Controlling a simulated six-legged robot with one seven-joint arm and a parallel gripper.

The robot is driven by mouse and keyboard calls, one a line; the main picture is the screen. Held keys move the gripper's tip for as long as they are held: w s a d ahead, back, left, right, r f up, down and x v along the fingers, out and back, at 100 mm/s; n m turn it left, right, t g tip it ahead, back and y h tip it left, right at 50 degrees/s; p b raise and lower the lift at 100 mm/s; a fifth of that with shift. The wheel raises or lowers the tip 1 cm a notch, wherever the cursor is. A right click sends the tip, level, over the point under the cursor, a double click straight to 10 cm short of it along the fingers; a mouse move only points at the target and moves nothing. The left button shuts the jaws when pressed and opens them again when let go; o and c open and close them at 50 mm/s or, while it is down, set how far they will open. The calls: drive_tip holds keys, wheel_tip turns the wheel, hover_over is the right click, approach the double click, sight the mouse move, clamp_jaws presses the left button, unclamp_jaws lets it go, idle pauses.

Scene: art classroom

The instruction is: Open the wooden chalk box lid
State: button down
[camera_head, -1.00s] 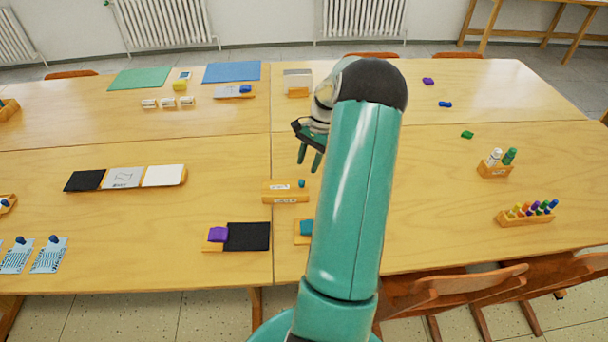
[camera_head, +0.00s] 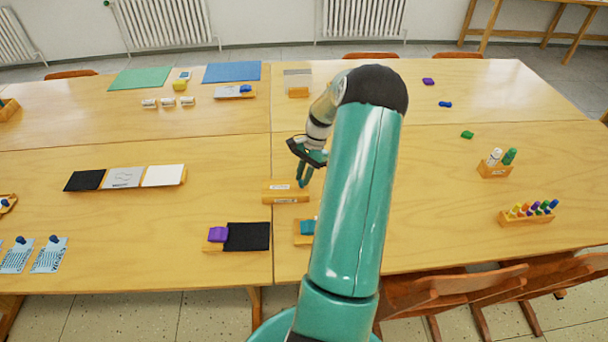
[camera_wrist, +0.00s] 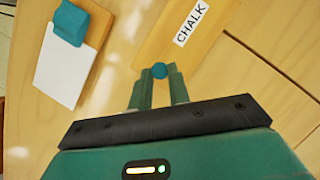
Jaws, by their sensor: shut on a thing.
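The wooden chalk box (camera_head: 276,197) stands near the middle of the table, next to the seam between table tops. In the wrist view its lid (camera_wrist: 205,35) carries a white CHALK label (camera_wrist: 192,22). A round teal knob (camera_wrist: 160,70) sits at the lid's end. My gripper (camera_head: 304,184) is at the right end of the box. In the wrist view my gripper (camera_wrist: 159,76) is shut on the knob, one finger on each side. The lid appears closed on the box. In the head view the fingers hide the knob.
A holder with a teal block and white card (camera_wrist: 72,55) lies close by. A board with a purple block and black sheet (camera_head: 248,236) is at the front. A marker holder (camera_head: 495,171) and a crayon rack (camera_head: 527,217) stand right.

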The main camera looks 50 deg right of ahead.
drive_tip(key=w+a, duration=0.6)
drive_tip(key=w, duration=0.1)
drive_tip(key=w+a, duration=0.2)
drive_tip(key=w, duration=0.2)
drive_tip(key=shift+a, duration=0.4)
drive_tip(key=c, duration=1.3)
unclamp_jaws()
drive_tip(key=v, duration=1.3)
drive_tip(key=shift+r, duration=0.4)
